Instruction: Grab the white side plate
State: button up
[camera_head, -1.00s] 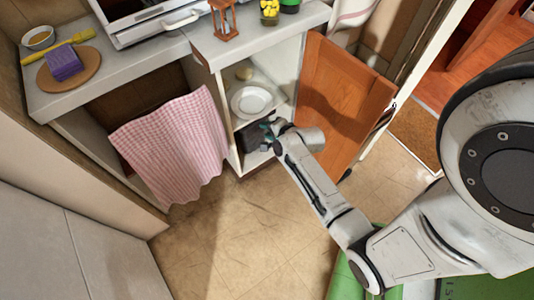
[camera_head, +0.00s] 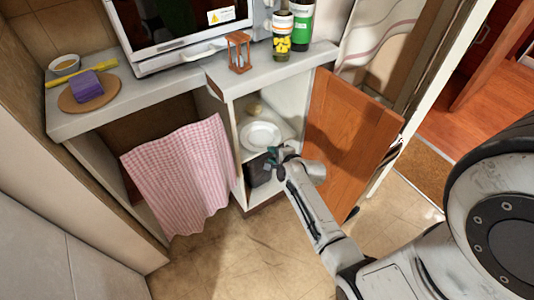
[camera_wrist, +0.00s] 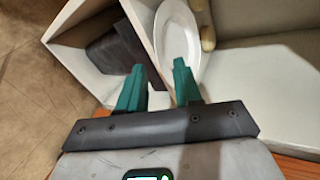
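The white side plate (camera_head: 261,135) lies on the upper shelf inside the open cabinet. In the wrist view the plate (camera_wrist: 177,42) is just beyond my fingertips, partly covered by the right finger. My gripper (camera_head: 276,153) is at the cabinet opening, at the front edge of the shelf. Its two teal fingers (camera_wrist: 158,75) are spread apart with nothing seen between them but the shelf edge and the near part of the plate. I cannot tell whether the right finger touches the plate.
An orange wooden door (camera_head: 345,135) stands open right of the cabinet. A dark box (camera_head: 259,170) sits on the lower shelf. A small pale item (camera_head: 255,109) is behind the plate. A pink checked cloth (camera_head: 180,175) hangs left. The counter (camera_head: 155,100) is above.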

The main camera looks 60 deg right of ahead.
aim_at(263, 150)
jog(key=shift+b+x, duration=0.75)
jog(key=shift+x, duration=2.45)
grip_shut()
